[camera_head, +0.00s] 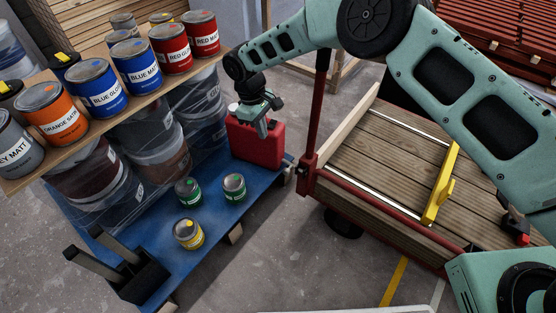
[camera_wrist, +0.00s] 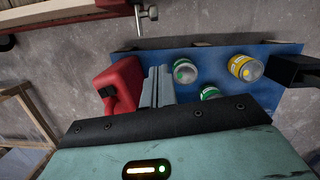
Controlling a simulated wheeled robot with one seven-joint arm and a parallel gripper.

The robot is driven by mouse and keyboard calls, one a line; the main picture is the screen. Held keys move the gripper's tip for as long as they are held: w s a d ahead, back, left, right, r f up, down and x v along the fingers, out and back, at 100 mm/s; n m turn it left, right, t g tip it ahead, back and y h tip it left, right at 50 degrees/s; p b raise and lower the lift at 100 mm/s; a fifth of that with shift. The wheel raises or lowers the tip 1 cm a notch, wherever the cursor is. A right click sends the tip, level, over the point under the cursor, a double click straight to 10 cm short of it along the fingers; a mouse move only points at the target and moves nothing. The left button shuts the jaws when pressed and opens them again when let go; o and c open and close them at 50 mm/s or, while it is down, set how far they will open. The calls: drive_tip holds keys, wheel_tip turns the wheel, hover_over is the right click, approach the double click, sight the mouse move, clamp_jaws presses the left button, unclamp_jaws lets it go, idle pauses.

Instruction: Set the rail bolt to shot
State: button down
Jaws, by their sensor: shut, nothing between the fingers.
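A small pale metal fitting (camera_wrist: 147,12), which looks like the rail bolt, sits at the end of a red rail (camera_wrist: 85,11) at the top of the wrist view. It is too small there to tell whether it is shot or drawn. In the head view the red frame's corner (camera_head: 306,178) stands to the right of my gripper (camera_head: 264,132); the bolt is not clear there. My gripper is shut and empty, apart from the fitting. In the wrist view its fingers (camera_wrist: 158,84) are beside a red can (camera_wrist: 124,84); I cannot tell if they touch it.
The red can (camera_head: 255,148) stands on the blue pallet (camera_head: 218,222) with two green-labelled tins and a yellow-labelled tin (camera_head: 188,234). A shelf of paint tins (camera_head: 104,92) is at left. A plank-topped table with a yellow bar (camera_head: 441,184) is at right. Bare floor lies between.

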sight(288, 173)
drive_tip(key=shift+f, duration=0.1)
drive_tip(key=s+d+f+b, duration=0.1)
drive_tip(key=d+f, duration=0.1)
drive_tip(key=f, duration=0.3)
drive_tip(key=s+d+f+b, duration=0.1)
drive_tip(key=d+f, duration=0.1)
drive_tip(key=f, duration=0.4)
drive_tip(key=shift+s+d+f+b, duration=0.15)
drive_tip(key=shift+s+d+b, duration=0.15)
drive_tip(key=shift+s+d, duration=0.05)
drive_tip(key=s+d+p, duration=0.2)
drive_tip(key=d+p, duration=0.1)
drive_tip(key=shift+s+r, duration=0.2)
drive_tip(key=shift+s+d+f, duration=0.25)
drive_tip(key=shift+s+d, duration=0.05)
drive_tip(key=shift+d, duration=0.1)
